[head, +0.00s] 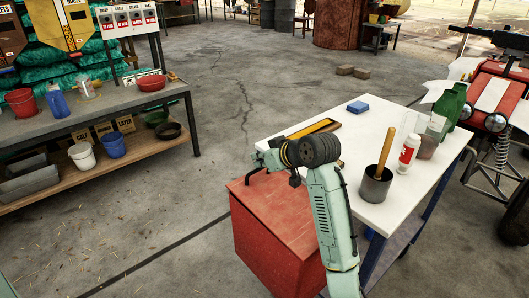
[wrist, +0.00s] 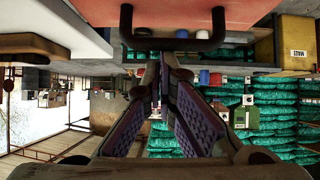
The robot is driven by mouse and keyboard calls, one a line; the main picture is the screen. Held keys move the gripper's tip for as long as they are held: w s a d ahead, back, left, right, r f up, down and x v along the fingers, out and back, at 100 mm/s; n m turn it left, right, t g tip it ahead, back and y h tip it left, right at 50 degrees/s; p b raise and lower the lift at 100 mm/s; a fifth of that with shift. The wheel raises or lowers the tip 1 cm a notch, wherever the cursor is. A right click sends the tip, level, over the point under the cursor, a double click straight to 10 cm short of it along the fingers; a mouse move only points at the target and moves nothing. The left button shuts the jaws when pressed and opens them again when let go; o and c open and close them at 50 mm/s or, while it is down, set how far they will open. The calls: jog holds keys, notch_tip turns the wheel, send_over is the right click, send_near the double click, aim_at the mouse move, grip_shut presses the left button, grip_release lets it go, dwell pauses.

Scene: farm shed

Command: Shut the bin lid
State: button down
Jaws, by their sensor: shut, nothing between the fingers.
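The red bin (head: 262,246) stands against the left side of the white table. Its red lid (head: 272,203) looks flat on top with no clear gap, though my arm hides its right part. A black bar handle (head: 247,178) sits near the lid's left edge. My gripper (head: 257,161) is above the far left part of the lid, close to the handle. In the wrist view the lid (wrist: 180,11) and handle (wrist: 172,43) are at the top, and my fingertips (wrist: 165,57) are together and empty just below the handle. I cannot tell whether they touch it.
The white table (head: 350,135) holds a dark pot (head: 376,186) with a wooden handle, a white bottle (head: 408,154), a green bottle and a blue sponge (head: 358,107). A loaded workbench (head: 110,105) is at left. Floor between is clear.

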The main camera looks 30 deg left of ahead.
jog(key=shift+a+f, duration=0.2)
jog(key=shift+f, duration=0.4)
jog(key=s+d+r, duration=0.1)
jog(key=d+r, duration=0.1)
jog(key=r, duration=0.4)
jog(key=d+r+p, duration=0.1)
jog(key=d+r, duration=0.1)
jog(key=r, duration=0.4)
jog(key=shift+s+d+p, duration=0.3)
jog(key=shift+s+d, duration=0.05)
